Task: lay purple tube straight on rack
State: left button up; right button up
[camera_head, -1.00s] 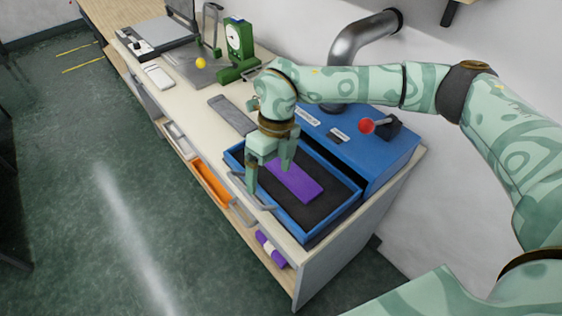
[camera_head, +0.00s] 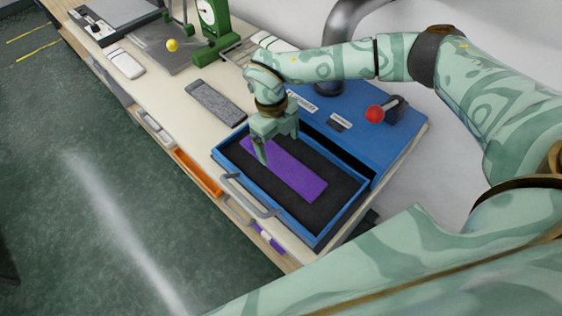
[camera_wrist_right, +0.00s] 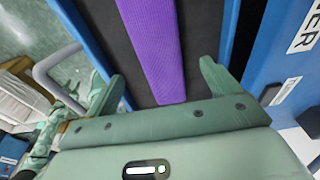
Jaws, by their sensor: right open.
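The purple tube (camera_head: 292,172) looks like a flat, straight strip lying lengthwise on the dark rack (camera_head: 329,211) in the pulled-out blue drawer. My right gripper (camera_head: 279,146) is open above the tube's upper-left end, which it partly hides in the head view. In the right wrist view the tube (camera_wrist_right: 166,45) runs upward from between the spread fingers of my right gripper (camera_wrist_right: 162,78). Its near end lies between them, and no finger is seen touching it. The tube's far end is cut off there. My left gripper is not in view.
The blue machine (camera_head: 352,115) with a red-knobbed lever (camera_head: 375,114) stands behind the drawer. The drawer's handle (camera_head: 247,197) sticks out in front. A grey bar (camera_head: 216,102) lies on the worktop to the left. A green dial device (camera_head: 211,30) stands farther back.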

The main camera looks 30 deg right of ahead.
aim_at(281, 161)
jog(key=f, duration=0.6)
jog(key=shift+s+d+b, duration=0.15)
jog(key=shift+s+b, duration=0.25)
jog(key=c, duration=1.1)
jog(key=shift+r, duration=0.15)
